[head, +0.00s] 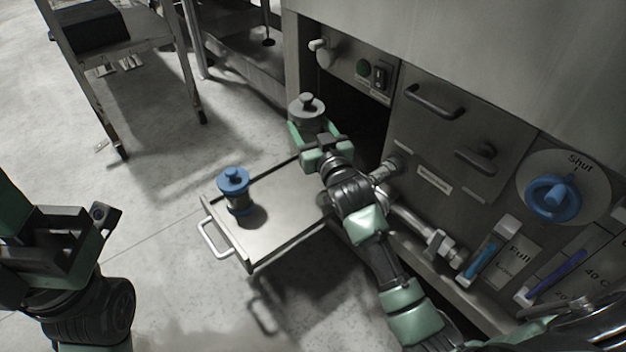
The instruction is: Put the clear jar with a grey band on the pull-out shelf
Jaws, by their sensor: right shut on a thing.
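The clear jar with a grey band (306,108) has a grey knobbed lid. My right gripper (309,132) is shut on it, above the back of the pull-out shelf near the machine front. Its lower body is hidden by the gripper, so I cannot see the band or whether the jar touches the shelf. The pull-out shelf (268,225) is a flat metal tray, drawn out, with a handle at its front edge. My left gripper (72,225) is partly in view at the left edge, away from the shelf; its jaw opening is unclear.
A jar with a blue lid (235,190) stands upright on the shelf's left part. The shelf's middle is bare. The machine front (430,150) has handles, a valve pipe and a blue "Shut" knob (553,197) at right. A metal trolley (120,45) stands at the upper left.

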